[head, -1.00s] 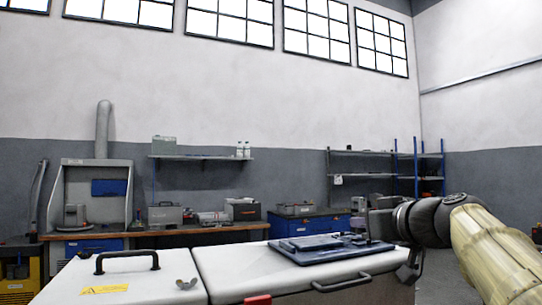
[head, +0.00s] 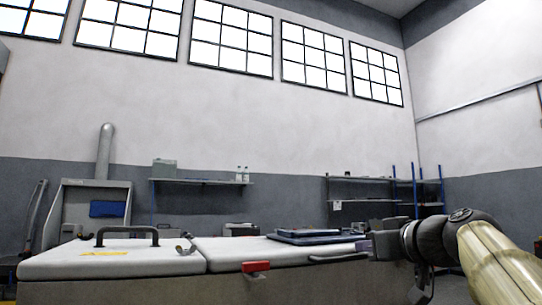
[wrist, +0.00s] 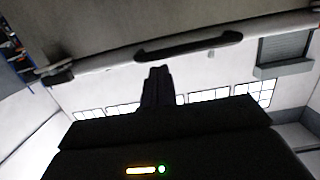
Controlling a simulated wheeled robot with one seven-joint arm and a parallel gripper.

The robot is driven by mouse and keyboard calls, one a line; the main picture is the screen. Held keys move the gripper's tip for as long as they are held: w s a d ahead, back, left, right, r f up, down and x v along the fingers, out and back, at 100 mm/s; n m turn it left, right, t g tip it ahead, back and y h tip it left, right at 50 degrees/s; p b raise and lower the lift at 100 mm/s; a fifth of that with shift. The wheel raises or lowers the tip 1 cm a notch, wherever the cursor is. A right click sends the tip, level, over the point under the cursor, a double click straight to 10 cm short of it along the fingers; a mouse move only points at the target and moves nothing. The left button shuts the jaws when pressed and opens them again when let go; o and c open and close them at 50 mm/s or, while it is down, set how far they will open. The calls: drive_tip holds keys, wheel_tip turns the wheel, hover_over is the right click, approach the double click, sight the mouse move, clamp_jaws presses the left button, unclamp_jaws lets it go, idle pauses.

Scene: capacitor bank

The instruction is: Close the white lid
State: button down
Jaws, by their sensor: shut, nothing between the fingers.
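A long cabinet has two white lid sections in the head view. The left white lid (head: 135,262) has a black handle (head: 127,232) on top and lies flat. The right white lid (head: 225,251) lies nearly edge-on to the view; I cannot tell whether it is fully down. A dark front handle (head: 338,257) shows at its near edge. My gripper (head: 362,246) is beside the right lid's right end, near that handle. In the wrist view my gripper (wrist: 157,70) is shut and empty, its tips just apart in the picture from a black handle (wrist: 188,47) on a grey panel.
A dark blue flat tray (head: 315,237) lies on the right lid. A red latch (head: 256,267) is on the cabinet front and a wing nut (head: 185,246) on the left lid. Shelves (head: 370,190) stand by the far wall.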

drive_tip(key=f+b, duration=0.2)
drive_tip(key=f, duration=0.1)
drive_tip(key=shift+s+d+f, duration=0.1)
drive_tip(key=shift+s+f, duration=0.1)
drive_tip(key=shift+r, duration=0.2)
idle(0.3)
wheel_tip(320, 180, up, 5)
drive_tip(key=p, duration=0.3)
drive_tip(key=s+d+f, duration=0.3)
drive_tip(key=s+f, duration=0.2)
drive_tip(key=s, duration=0.4)
drive_tip(key=shift+s+f+b, duration=0.2)
drive_tip(key=shift+s+b, duration=0.05)
drive_tip(key=shift+b, duration=0.15)
